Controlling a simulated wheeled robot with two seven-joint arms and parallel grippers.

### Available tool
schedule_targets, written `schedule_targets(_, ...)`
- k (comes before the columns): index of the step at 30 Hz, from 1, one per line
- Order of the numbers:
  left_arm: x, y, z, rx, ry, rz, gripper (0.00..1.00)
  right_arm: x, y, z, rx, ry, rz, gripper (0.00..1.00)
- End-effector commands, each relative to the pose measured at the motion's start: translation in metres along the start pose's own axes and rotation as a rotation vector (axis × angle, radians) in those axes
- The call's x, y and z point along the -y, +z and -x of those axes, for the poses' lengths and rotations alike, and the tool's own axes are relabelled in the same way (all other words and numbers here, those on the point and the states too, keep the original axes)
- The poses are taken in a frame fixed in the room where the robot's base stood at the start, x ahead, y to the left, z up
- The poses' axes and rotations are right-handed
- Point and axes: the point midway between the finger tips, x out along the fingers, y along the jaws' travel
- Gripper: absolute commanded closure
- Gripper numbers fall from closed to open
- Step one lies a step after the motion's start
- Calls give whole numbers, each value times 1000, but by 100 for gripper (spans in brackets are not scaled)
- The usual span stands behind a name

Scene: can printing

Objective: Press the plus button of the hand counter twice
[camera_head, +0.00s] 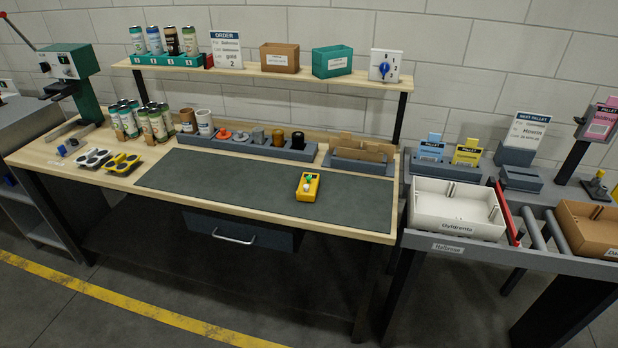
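The hand counter (308,187) is a small yellow device lying on the dark grey mat, right of the mat's middle. Its top carries a green part and a white part; any plus marking is too small to read. Nothing touches it and nothing covers it. Neither of my grippers shows in the head view.
The dark mat (220,185) is otherwise bare. Behind it stand a grey holder (220,142) with stamps and a rack (350,162) of brown cards. Cans (140,122) stand at the left. A white crate (440,222) is at the right. A shelf (245,72) overhangs the back.

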Motion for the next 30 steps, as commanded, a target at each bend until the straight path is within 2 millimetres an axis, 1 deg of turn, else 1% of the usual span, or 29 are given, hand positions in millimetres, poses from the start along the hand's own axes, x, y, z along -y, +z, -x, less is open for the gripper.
schedule_targets(1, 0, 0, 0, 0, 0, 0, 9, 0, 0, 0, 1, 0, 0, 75)
schedule_targets(2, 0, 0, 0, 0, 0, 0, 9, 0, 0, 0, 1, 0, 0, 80)
schedule_targets(3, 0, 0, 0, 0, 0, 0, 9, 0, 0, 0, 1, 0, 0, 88)
schedule_targets(5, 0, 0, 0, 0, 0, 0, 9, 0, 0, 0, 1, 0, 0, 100)
schedule_targets(30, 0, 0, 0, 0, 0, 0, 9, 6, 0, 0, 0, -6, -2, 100)
